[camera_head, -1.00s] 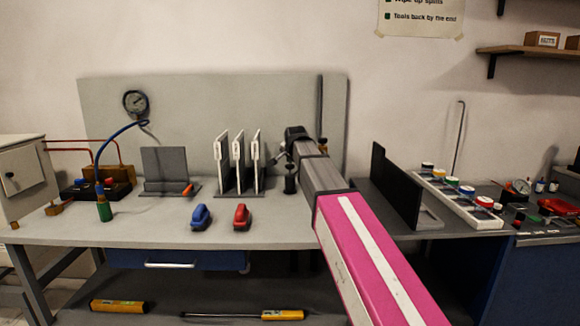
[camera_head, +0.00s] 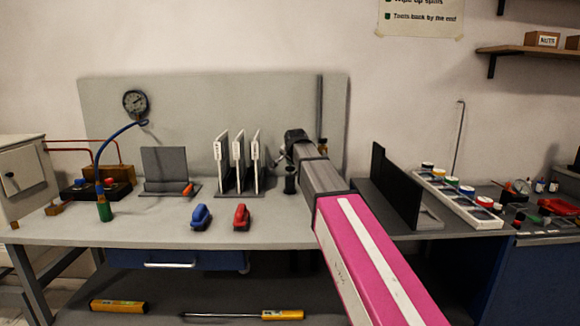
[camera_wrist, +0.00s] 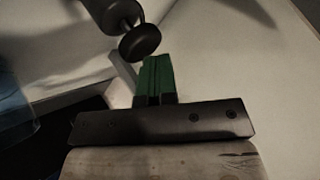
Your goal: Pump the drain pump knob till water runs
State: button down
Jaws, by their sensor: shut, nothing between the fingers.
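The drain pump (camera_head: 290,182) is a small dark cylinder on the bench, just left of my arm in the head view. In the wrist view its dark body (camera_wrist: 108,12) and round black knob (camera_wrist: 140,42) show at the top, with a short stem between them. My gripper (camera_wrist: 155,62) has green fingers, shut together and empty. In the wrist view the fingertips are right by the knob's lower edge; I cannot tell if they touch it. In the head view my gripper (camera_head: 281,158) is small and partly hidden, close to the pump's top. I see no running water.
A blue clamp-like item (camera_head: 201,217) and a red one (camera_head: 241,216) lie left of the pump. White upright plates (camera_head: 238,160) in a rack stand behind them. A dark upright panel (camera_head: 395,190) stands right of my arm. The bench front is mostly clear.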

jog(key=shift+f, duration=0.45)
dwell(0.4)
jog(key=shift+r, duration=1.7)
jog(key=shift+r, duration=0.1)
jog(key=shift+r, duration=2.4)
dwell(0.5)
notch_tip(320, 180, up, 4)
jog(key=shift+f, duration=0.1)
dwell(0.3)
